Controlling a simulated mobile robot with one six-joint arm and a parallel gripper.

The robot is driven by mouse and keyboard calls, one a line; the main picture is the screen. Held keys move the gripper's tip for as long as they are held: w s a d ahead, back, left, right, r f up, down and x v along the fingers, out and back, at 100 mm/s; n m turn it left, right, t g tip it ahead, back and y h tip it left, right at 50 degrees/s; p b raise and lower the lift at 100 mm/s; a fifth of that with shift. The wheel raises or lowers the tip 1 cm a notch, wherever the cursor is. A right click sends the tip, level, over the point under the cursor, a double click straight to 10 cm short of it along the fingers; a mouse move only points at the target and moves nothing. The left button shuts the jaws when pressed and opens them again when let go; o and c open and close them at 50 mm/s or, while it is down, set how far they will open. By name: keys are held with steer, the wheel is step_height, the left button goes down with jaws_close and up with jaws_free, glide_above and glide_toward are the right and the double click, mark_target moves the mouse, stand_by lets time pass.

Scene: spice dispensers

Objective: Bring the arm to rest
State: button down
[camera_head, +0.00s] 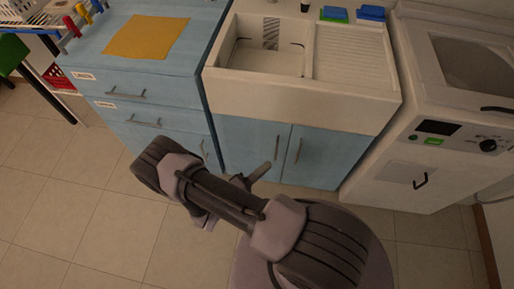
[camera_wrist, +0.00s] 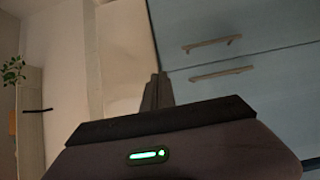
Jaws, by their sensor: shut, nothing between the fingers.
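My arm is folded low in front of the blue cabinets in the head view, over the floor. My gripper (camera_wrist: 157,78) shows in the wrist view with its two dark fingers together, shut and empty.
A white sink (camera_head: 265,58) with a drainboard tops a blue cabinet (camera_head: 250,145). A blue drawer unit (camera_head: 150,85) with a yellow mat (camera_head: 146,37) stands left. A white appliance (camera_head: 440,130) stands right. Tiled floor (camera_head: 60,190) is clear at left.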

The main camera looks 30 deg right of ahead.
step_height(320, 180, up, 21)
steer(key=s+a+m+g+y, duration=0.2)
steer(key=m+g+y, duration=0.5)
steer(key=g+y, duration=0.15)
steer(key=s+a+r+t+y, duration=0.3)
steer(key=a+r+t+y, duration=0.1)
steer(key=r, duration=0.5)
steer(key=s+a+r+t+y, duration=0.3)
steer(key=a+r+t+y, duration=0.2)
steer(key=r, duration=0.5)
steer(key=shift+s+a+m+y, duration=0.25)
steer(key=shift+s+m+y, duration=0.1)
steer(key=shift+y, duration=0.6)
